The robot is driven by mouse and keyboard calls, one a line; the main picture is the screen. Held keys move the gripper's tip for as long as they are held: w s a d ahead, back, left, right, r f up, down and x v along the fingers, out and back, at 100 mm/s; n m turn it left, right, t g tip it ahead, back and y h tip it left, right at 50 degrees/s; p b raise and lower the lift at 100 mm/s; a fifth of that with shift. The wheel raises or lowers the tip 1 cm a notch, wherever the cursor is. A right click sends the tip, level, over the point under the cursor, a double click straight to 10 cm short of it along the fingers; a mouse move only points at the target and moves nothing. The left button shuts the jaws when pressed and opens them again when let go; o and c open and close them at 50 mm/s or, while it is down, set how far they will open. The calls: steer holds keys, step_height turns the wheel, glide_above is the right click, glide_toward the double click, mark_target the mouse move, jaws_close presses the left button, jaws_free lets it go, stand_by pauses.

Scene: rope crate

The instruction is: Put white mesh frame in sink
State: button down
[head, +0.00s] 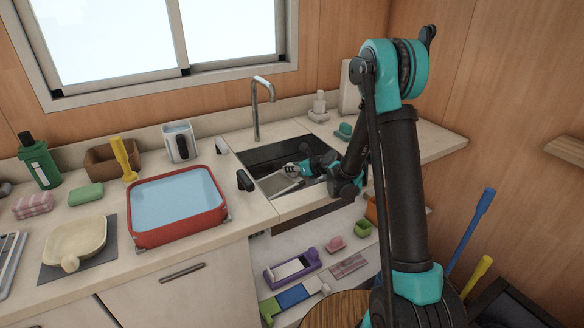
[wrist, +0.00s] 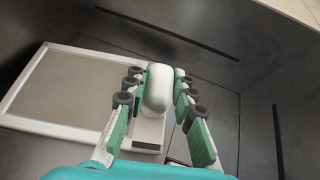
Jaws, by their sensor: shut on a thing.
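The white mesh frame (wrist: 22,108) is a flat white-bordered panel with a grey mesh face, low inside the dark sink (head: 262,156). It also shows in the head view (head: 283,187), near the front of the basin. My gripper (wrist: 157,88) reaches down into the sink, its fingers on both sides of a rounded white grip (wrist: 157,92) beside the mesh panel. The grip seems to belong to the frame, but the join is partly hidden. In the head view my gripper (head: 297,170) partly covers the frame. I cannot tell whether the frame touches the sink floor.
A metal faucet (head: 257,108) stands behind the sink. A red-rimmed basin (head: 150,238) stands left of it, with a black-and-white object (head: 244,180) between them. A soap pump (head: 319,106) stands behind right. The sink walls (wrist: 285,70) rise close around my gripper.

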steer(key=shift+f, duration=0.2)
stand_by(0.4)
steer(key=c, duration=1.2)
jaws_free()
